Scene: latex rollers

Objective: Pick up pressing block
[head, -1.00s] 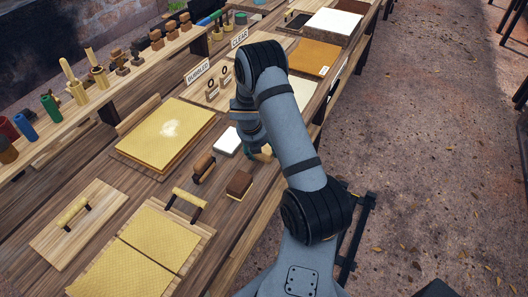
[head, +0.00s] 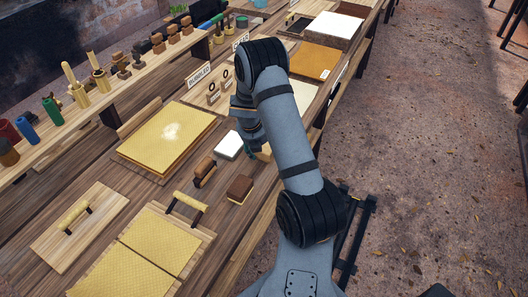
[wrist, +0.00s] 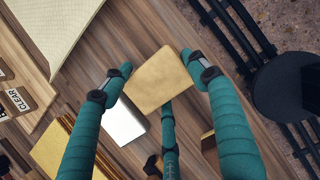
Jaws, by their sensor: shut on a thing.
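A tan wooden block, the pressing block (wrist: 160,82), sits between the teal fingertips of my gripper (wrist: 158,68) in the wrist view. The left and right fingers press on its opposite sides, and a third finger rises below it. The block shows a flat, plain face and looks slightly tilted. In the head view my arm covers most of the gripper. Only a small tan part of the held block (head: 265,153) shows beside the arm. How far it is above the table cannot be told.
A white block (head: 229,145) lies left of my gripper. A brown-topped block (head: 240,188) and a brown handled tool (head: 204,171) stand nearer. A yellow sheet stack (head: 165,140) lies left, a rack of tools (head: 90,105) behind it. Open floor (head: 430,170) lies right of the table.

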